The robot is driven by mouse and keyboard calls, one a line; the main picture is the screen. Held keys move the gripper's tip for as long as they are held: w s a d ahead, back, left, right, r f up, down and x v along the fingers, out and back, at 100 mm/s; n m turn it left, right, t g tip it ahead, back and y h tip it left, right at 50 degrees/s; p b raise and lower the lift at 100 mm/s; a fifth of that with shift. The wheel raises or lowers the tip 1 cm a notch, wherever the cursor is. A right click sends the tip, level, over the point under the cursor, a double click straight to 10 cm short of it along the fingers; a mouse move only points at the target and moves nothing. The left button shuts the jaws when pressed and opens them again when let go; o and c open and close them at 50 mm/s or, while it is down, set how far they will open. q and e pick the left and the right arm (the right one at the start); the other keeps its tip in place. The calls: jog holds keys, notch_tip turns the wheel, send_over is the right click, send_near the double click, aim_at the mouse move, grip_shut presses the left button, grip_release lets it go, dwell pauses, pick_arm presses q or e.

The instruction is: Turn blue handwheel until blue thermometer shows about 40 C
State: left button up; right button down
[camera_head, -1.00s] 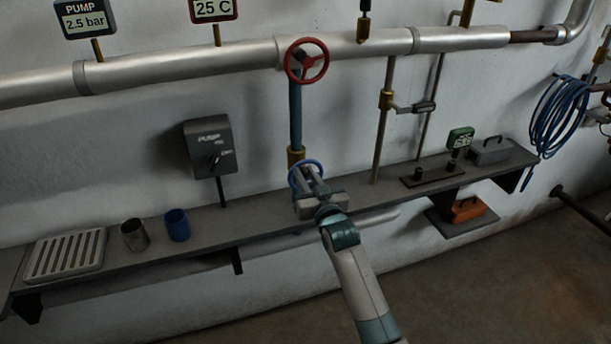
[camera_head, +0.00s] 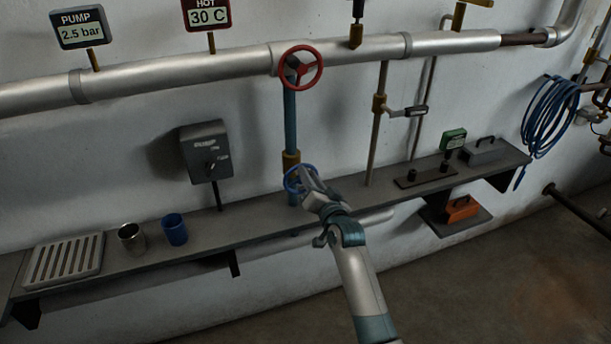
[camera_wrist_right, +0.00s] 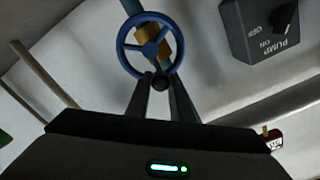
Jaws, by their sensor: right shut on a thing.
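The blue handwheel (camera_head: 291,186) sits low on the blue vertical pipe, below a brass fitting. It also shows in the right wrist view (camera_wrist_right: 124,58), with spokes and a dark knob at its near rim. My right gripper (camera_head: 307,178) is shut on the handwheel at its rim; in the wrist view its fingers (camera_wrist_right: 160,84) close around the knob there. A red-framed display (camera_head: 207,15) marked HOT reads 30 C, its top cut by the picture edge. I see no blue thermometer in these frames. My left gripper is out of view.
A red handwheel (camera_head: 316,80) is above on the silver pipe (camera_head: 200,67). A PUMP switch box (camera_head: 203,142), a PUMP 2.5 bar display (camera_head: 80,27), a metal cup (camera_head: 131,238), a blue cup (camera_head: 175,230) and a grate (camera_head: 64,260) are to the left along the shelf (camera_head: 255,223).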

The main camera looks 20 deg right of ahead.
jog(key=shift+d+f+m, duration=0.15)
jog(key=shift+d+m, duration=0.3)
jog(key=shift+m, duration=0.75)
jog(key=c, duration=1.6)
grip_release()
jog(key=shift+o, duration=0.2)
jog(key=s+b, duration=0.4)
jog(key=s, duration=1.3)
jog(key=shift+s+d, duration=0.2)
jog(key=shift+d, duration=0.15)
